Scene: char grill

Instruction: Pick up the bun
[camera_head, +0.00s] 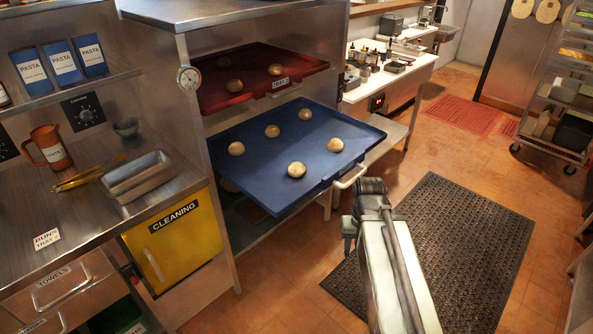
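Several round tan buns lie spaced out on the blue tray (262,185), which juts out from a metal rack. The nearest bun (297,169) sits by the front edge, and another bun (335,145) is to its right. More buns (234,85) lie on the red tray (215,100) on the shelf above. My arm reaches up from the bottom right, and its dark end (370,190) is right of the blue tray's handle in the picture, apart from the buns. No fingers can be made out there, and I see no bun held.
A metal counter at left holds an empty metal pan (140,177), tongs (88,174), a brown jug (50,147) and a "BUNS TRAY" sign (47,239). A yellow "CLEANING" door (174,241) is below. A black mat (470,240) covers open floor at right.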

